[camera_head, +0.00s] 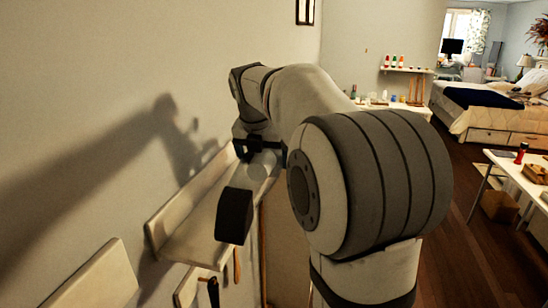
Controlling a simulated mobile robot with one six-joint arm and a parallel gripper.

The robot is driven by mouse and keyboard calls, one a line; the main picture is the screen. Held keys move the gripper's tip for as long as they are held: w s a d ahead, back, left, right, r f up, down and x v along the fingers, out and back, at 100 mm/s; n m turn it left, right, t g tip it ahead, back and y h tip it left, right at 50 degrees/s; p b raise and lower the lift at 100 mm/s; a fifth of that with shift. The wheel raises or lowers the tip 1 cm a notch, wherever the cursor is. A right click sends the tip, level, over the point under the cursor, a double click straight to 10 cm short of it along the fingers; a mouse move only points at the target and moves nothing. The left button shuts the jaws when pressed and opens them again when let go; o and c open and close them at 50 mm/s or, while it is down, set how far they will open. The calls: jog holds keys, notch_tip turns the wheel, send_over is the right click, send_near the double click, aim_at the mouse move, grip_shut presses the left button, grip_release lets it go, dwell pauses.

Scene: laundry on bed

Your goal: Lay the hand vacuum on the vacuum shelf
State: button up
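The hand vacuum (234,217) has a dark blocky end towards me and a pale greyish part behind it. It shows over the vacuum shelf (187,242), a pale wall-mounted board with a raised back edge along the left wall. My gripper (261,152) is at the far end of the vacuum, beside the wall, with dark fingers around or next to its rear part. My arm hides part of this area. I cannot tell whether the fingers grip the vacuum, or whether the vacuum touches the shelf.
Another pale board (100,278) is on the wall at the lower left. Small tools (213,291) hang below the shelf. A white table (520,172), a bed (490,105) and a small shelf with bottles (405,69) stand to the right and back. Wood floor lies between.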

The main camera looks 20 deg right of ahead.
jog(key=w+a, duration=0.1)
jog(key=a, duration=0.1)
jog(key=w+a, duration=0.2)
jog(key=w+a+f, duration=0.1)
jog(key=a, duration=0.1)
jog(key=shift+w, duration=0.25)
jog(key=shift+f+b, duration=0.55)
jog(key=shift+f, duration=0.5)
jog(key=o, duration=1.5)
jog(key=shift+s, duration=0.15)
